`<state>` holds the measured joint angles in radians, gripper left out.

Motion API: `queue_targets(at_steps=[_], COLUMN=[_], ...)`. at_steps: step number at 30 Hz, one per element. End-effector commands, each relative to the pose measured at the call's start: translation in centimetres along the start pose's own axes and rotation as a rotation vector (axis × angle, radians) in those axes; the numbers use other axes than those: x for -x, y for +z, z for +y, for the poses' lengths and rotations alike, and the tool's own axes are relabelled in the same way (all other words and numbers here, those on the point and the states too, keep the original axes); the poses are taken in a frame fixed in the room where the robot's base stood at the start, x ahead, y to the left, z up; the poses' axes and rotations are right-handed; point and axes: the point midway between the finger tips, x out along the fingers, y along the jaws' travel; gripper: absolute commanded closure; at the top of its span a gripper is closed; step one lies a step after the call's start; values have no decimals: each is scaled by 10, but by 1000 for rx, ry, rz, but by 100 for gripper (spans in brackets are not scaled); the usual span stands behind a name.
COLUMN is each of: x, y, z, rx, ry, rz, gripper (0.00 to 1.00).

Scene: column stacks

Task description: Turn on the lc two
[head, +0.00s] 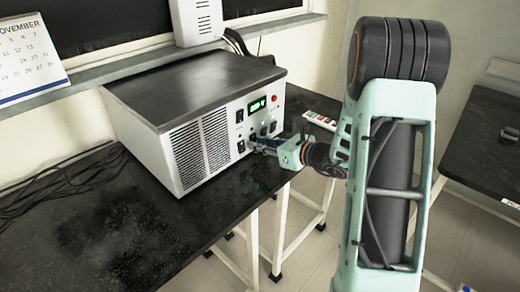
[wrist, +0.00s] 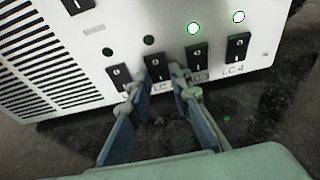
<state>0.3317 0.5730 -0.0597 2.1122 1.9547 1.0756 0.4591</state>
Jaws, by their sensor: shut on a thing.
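The grey box with a black top (head: 215,140) stands on the dark bench. In the wrist view its panel has a row of black rocker switches. The LC 2 switch (wrist: 157,67) is between my fingertips, partly covered by them. My gripper (wrist: 161,75) is shut on it, one finger at each side; it also reaches the panel in the head view (head: 258,146). The lamp above LC 2 (wrist: 149,40) is dark. The LC 3 switch (wrist: 197,60) is close to my right finger, and the LC 4 switch (wrist: 237,48) is farther right; the lamps above both glow.
The leftmost switch (wrist: 120,75) sits beside my left finger, under a dark lamp (wrist: 107,51). A green display (head: 257,105) is lit on the panel. Black cables (head: 65,180) lie on the bench at left. A second dark table (head: 485,150) stands at right.

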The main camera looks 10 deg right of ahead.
Motion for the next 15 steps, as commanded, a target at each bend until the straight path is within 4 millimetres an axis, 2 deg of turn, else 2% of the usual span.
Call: queue_targets(at_steps=[2, 15], x=[-2, -3], y=[-8, -7], z=[-1, 0], rx=[0, 1], ry=[-2, 0], rz=[-32, -173], gripper=[100, 100])
